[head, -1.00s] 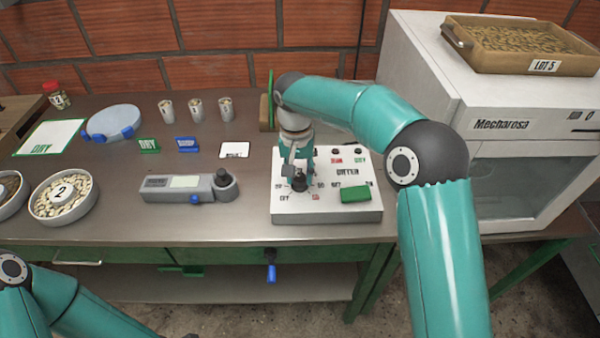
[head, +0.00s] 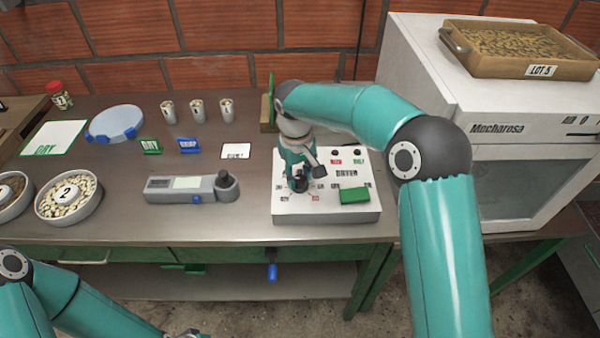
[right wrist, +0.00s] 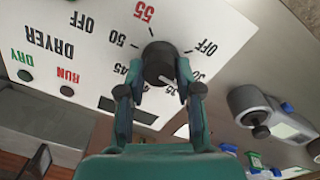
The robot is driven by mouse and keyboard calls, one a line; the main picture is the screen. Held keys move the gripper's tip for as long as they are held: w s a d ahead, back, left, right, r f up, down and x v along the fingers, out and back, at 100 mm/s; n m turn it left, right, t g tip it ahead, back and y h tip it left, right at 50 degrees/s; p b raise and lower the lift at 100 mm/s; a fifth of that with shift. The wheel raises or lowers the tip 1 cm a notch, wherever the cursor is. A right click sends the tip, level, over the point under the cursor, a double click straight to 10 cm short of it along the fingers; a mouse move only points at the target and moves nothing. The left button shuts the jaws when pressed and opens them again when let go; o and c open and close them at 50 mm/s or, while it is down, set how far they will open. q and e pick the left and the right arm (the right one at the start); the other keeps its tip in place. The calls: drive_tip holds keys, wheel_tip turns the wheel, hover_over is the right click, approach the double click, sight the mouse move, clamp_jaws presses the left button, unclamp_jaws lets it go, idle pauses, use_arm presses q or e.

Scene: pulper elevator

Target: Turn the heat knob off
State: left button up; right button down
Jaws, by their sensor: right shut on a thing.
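The heat knob (right wrist: 158,62) is a black round knob on the white dryer control box (head: 328,216), with OFF, 35, 45, 50 and 55 printed around it. Its white mark points towards the 35 side in the right wrist view. My right gripper (right wrist: 160,84) is shut on the knob, with a teal finger on each side. In the head view my right gripper (head: 299,184) reaches down onto the knob (head: 301,185) and partly hides it and its scale. Only a bit of my left gripper (head: 187,334) shows at the bottom edge; its jaws are unclear.
A green switch (head: 354,194) sits on the box right of the knob. A grey meter (head: 185,190) lies to the left, with bare table between. The white Mecharosa machine (head: 440,60) stands at the right, carrying a tray of beans (head: 560,72).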

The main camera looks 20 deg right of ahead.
sight(299, 180)
drive_tip(key=n+p, duration=0.1)
drive_tip(key=n, duration=0.4)
drive_tip(key=shift+n, duration=0.3)
drive_tip(key=shift+s+n+p, duration=0.1)
drive_tip(key=shift+n+p, duration=0.4)
drive_tip(key=shift+n, duration=1.8)
drive_tip(key=c, duration=0.8)
unclamp_jaws()
drive_tip(key=shift+o, duration=0.2)
wheel_tip(299, 180, up, 12)
drive_tip(key=shift+s+a, duration=0.15)
drive_tip(key=shift+s, duration=0.1)
drive_tip(key=shift+f, duration=0.1)
